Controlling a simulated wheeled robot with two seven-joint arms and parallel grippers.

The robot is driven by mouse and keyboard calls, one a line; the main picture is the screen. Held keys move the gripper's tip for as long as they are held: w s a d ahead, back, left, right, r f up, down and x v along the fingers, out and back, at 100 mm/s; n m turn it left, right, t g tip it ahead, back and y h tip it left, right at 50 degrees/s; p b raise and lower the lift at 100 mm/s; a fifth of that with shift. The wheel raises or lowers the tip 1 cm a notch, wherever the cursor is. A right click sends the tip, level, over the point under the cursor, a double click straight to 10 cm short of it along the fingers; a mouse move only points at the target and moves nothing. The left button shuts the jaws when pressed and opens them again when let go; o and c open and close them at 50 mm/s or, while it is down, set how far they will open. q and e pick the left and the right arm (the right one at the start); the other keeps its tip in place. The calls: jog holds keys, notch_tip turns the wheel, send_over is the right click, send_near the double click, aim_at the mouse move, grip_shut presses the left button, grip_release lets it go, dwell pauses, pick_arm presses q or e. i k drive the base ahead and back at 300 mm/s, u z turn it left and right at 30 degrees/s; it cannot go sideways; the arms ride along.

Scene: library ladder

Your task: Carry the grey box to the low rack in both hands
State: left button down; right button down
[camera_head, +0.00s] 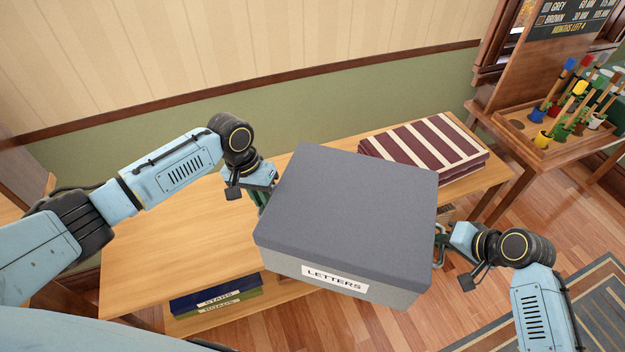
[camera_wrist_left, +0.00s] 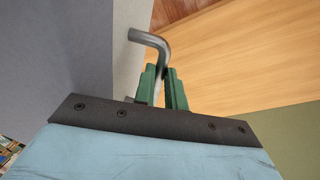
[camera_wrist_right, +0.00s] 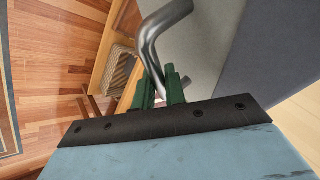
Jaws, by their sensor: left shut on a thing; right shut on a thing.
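The grey box (camera_head: 350,195) has a dark grey lid and a white label reading LETTERS (camera_head: 335,279). It is held between my two arms, tilted in the head view, over the right part of a low wooden rack (camera_head: 150,250). My left gripper (camera_head: 265,190) is at its left side; in the left wrist view its green fingers (camera_wrist_left: 163,88) are shut on a bent metal handle (camera_wrist_left: 150,42). My right gripper (camera_head: 440,240) is at its right side; in the right wrist view its green fingers (camera_wrist_right: 160,90) are shut on the other metal handle (camera_wrist_right: 160,30). The box hides part of the rack top.
Boxes labelled STARS (camera_head: 217,300) and ROADS lie on the lower shelf. The rack's left top is bare. A table with a tray of coloured sticks (camera_head: 560,130) stands at the right.

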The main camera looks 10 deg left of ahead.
aim_at(240, 212)
jog(key=u, duration=0.7)
jog(key=i, duration=0.85)
jog(key=u, duration=0.6)
